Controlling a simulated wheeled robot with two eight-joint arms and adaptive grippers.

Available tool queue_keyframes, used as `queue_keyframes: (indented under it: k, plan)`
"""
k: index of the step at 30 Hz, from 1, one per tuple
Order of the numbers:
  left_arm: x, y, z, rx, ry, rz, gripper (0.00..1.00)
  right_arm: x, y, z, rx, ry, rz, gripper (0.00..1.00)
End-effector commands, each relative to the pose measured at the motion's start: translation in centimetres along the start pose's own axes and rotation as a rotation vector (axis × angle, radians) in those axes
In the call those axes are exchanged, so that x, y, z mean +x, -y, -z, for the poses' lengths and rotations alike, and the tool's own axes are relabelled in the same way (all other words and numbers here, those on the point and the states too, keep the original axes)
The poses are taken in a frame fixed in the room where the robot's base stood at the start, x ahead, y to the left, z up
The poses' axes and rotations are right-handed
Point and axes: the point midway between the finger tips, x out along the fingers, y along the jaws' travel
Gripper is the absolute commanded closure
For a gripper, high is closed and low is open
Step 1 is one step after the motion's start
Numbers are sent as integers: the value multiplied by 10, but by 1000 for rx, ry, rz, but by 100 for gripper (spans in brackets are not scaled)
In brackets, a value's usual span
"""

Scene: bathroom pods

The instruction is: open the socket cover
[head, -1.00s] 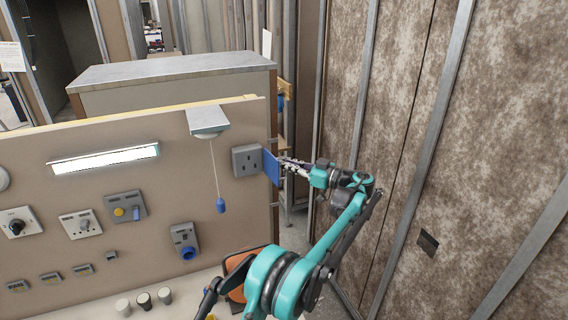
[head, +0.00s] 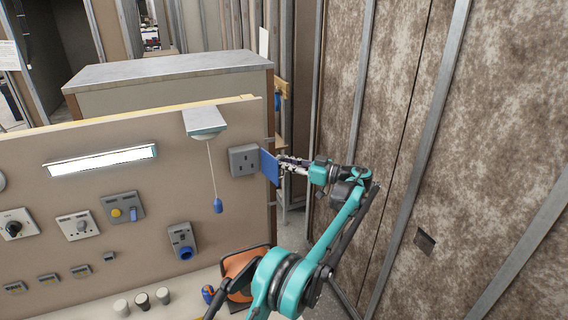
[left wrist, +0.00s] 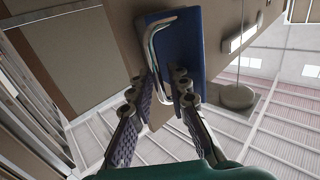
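The grey socket (head: 244,160) is on the upright beige board, with its face bare. Its blue cover (head: 269,167) stands swung out at the socket's right side. In the left wrist view the cover (left wrist: 186,45) carries a bent metal handle (left wrist: 152,50). My left gripper (head: 286,165) is just right of the cover in the head view. In the wrist view its fingertips (left wrist: 163,85) are apart, with the lower end of the handle between them; firm contact cannot be told. My right gripper is not in view.
A pull-cord unit (head: 205,121) with a hanging blue pull (head: 217,206) is left of the socket. Several switches and sockets cover the board. An orange object (head: 240,270) lies below, partly hidden by my arm. A brown patterned wall (head: 460,130) stands at the right.

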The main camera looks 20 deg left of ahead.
Motion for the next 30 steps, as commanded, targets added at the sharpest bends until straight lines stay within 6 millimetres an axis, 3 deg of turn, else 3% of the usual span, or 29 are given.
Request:
queue_keyframes:
  k: [8, 21, 30]
  plan:
    - [-10, -1, 0, 0, 0, -3, 83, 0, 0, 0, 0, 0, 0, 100]
    - [-97, -1, -1, 0, 0, -3, 83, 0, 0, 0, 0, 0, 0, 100]
    - [-120, 0, 0, 0, 0, 0, 83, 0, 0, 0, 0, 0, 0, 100]
